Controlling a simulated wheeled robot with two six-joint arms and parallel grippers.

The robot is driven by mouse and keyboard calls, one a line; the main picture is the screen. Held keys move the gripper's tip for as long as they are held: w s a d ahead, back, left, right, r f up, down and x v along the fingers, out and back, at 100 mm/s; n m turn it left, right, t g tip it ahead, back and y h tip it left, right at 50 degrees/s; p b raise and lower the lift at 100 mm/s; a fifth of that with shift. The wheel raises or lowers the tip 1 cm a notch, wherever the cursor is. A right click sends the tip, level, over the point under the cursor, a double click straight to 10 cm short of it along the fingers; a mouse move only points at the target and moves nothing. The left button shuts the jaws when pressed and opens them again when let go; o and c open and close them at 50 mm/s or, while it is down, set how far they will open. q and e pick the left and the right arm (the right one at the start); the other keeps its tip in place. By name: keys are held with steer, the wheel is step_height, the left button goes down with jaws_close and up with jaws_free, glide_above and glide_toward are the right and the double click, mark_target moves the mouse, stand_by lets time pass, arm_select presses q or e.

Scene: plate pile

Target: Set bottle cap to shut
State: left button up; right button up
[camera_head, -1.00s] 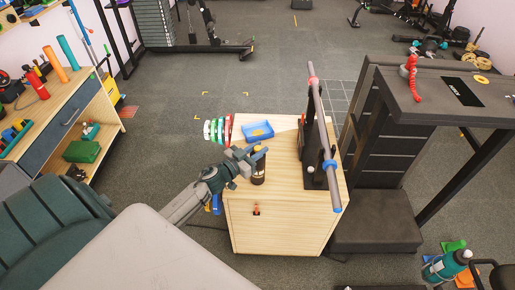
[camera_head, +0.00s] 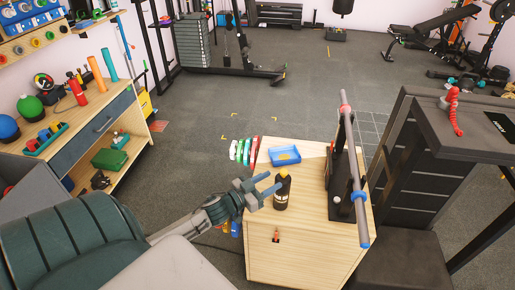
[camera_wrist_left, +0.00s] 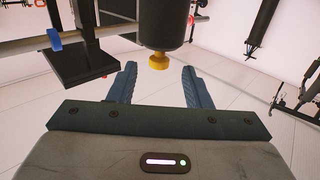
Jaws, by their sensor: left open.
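A dark bottle (camera_head: 282,192) with a yellow cap (camera_head: 284,172) stands upright on a light wooden cabinet (camera_head: 300,245). My left gripper (camera_head: 273,183) is open and empty, just left of the bottle near its upper part. In the left wrist view the scene appears upside down: the dark bottle (camera_wrist_left: 166,25) and its yellow cap (camera_wrist_left: 158,63) show beyond the gap between my open fingers (camera_wrist_left: 160,72). The cap sits on the bottle's end; I cannot tell whether it is fully shut. My right gripper is not in view.
A blue tray (camera_head: 285,156) lies behind the bottle. A dark rack with a bar (camera_head: 352,150) stands to its right on the cabinet. Colored plates (camera_head: 243,152) line the left edge. Shelves with gym items (camera_head: 95,130) stand at the left.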

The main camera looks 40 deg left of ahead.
arm_select(q)
steer(key=v, duration=0.4)
steer(key=shift+s+p, duration=0.25)
steer(key=shift+p, duration=0.1)
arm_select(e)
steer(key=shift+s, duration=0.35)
